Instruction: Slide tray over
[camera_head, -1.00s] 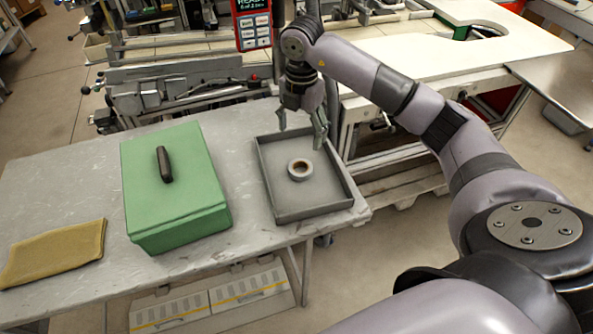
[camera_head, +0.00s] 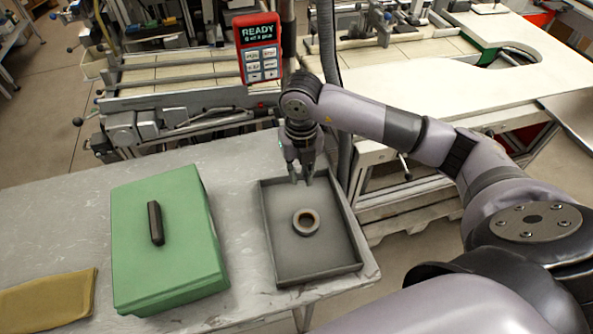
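The tray (camera_head: 284,257) is a shallow dark grey open box on the right part of the grey table. A small grey tape reel (camera_head: 306,222) with a round hole lies flat inside it, around the middle. My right gripper (camera_head: 302,181) points down at the tray's far wall, its fingertips overlapping that wall in the picture. The fingertips are fairly close together with a narrow gap; whether they pinch the wall is not clear. My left gripper is not in view.
A green box (camera_head: 175,265) with a black handle stands left of the tray, a strip of bare table (camera_head: 240,220) between them. A tan cloth (camera_head: 45,300) lies at the lower left. A red-framed panel (camera_head: 261,48) reading "READY" hangs behind the table.

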